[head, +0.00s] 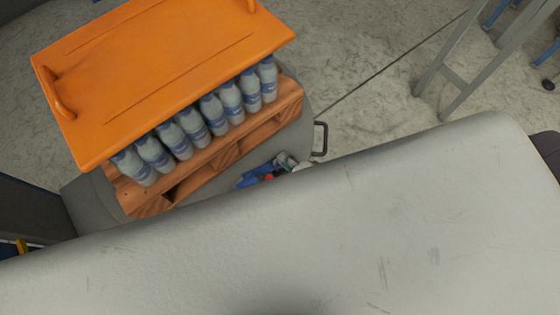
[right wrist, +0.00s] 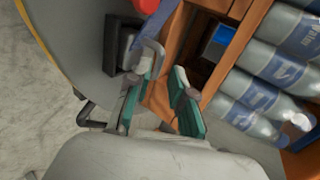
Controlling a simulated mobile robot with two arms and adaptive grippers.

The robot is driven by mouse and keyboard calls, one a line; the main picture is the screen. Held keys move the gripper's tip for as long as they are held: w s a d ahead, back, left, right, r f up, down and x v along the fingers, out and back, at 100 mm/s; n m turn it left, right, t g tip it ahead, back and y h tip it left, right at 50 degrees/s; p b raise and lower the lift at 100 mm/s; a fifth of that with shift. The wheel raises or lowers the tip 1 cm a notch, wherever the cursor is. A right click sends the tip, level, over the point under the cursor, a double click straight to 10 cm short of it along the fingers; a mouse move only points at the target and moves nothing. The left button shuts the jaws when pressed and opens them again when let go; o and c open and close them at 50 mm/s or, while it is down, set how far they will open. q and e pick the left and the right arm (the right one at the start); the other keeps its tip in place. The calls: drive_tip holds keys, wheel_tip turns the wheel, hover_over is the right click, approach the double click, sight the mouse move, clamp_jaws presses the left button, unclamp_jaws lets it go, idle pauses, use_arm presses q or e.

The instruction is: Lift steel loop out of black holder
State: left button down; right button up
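In the right wrist view, the black holder (right wrist: 112,48) stands on the grey round surface, left of a wooden pallet. A grey metal piece, seemingly the steel loop (right wrist: 153,56), stands at the holder's right side, just beyond my left-hand fingertip. My right gripper (right wrist: 160,88) is open, its two green-padded fingers apart with pallet wood visible between them. I cannot tell whether a finger touches the loop. My left gripper is not in view.
The pallet (head: 205,165) carries rows of bottles (head: 192,124) under an orange tray (head: 160,65) close to my right gripper. A blue and red object (head: 250,178) lies beside it. A dark handle (head: 321,139) sticks out at the surface's edge.

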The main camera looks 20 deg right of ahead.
drive_tip(key=x, duration=0.4)
drive_tip(key=shift+f, duration=0.1)
clamp_jaws()
